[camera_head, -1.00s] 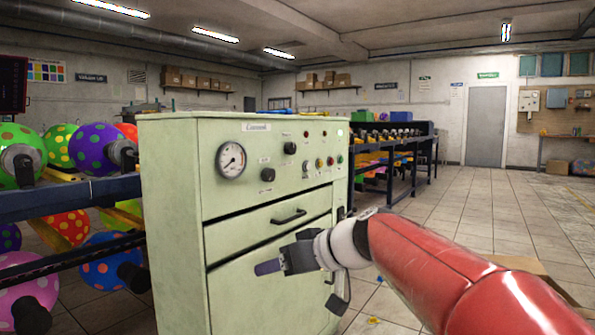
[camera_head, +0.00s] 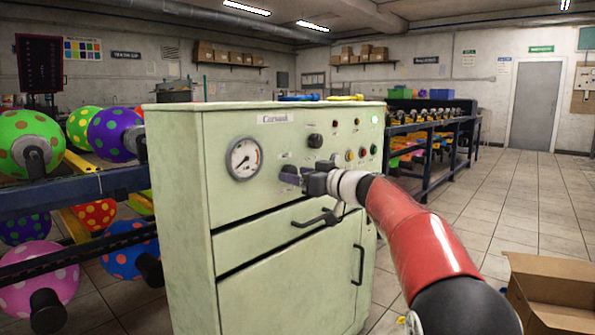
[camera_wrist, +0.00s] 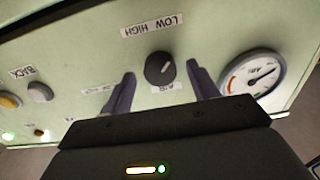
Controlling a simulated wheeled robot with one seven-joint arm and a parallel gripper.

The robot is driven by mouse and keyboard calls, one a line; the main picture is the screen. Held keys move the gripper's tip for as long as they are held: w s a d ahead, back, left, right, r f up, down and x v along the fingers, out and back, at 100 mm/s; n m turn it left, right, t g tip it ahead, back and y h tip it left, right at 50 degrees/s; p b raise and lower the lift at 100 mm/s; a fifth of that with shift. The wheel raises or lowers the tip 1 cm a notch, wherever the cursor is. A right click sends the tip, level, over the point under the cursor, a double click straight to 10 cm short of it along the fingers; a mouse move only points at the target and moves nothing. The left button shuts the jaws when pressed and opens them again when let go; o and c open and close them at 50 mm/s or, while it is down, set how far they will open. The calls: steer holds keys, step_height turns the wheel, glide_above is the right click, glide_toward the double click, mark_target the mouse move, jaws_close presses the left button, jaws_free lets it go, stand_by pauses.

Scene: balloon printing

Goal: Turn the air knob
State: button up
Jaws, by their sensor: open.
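The pale green control cabinet (camera_head: 262,250) has a front panel with knobs, lights and a round gauge (camera_head: 244,158). In the wrist view, the black air knob (camera_wrist: 160,68) has a label that reads upside down, with a LOW HIGH label beyond it. My gripper (camera_head: 289,176) is open at the panel, to the right of and slightly below the gauge. In the wrist view, my gripper (camera_wrist: 161,82) has one purple finger on each side of the knob, with gaps showing. In the head view, the gripper hides this knob.
Another black knob (camera_head: 315,140) sits above my gripper, with small buttons to its right. A drawer handle (camera_head: 310,221) projects below. Racks with dotted balloons (camera_head: 115,135) stand at left. An open cardboard box (camera_head: 552,290) lies at lower right; the floor behind it is clear.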

steer(key=shift+w+a, duration=0.25)
steer(key=shift+a, duration=0.05)
steer(key=c, duration=1)
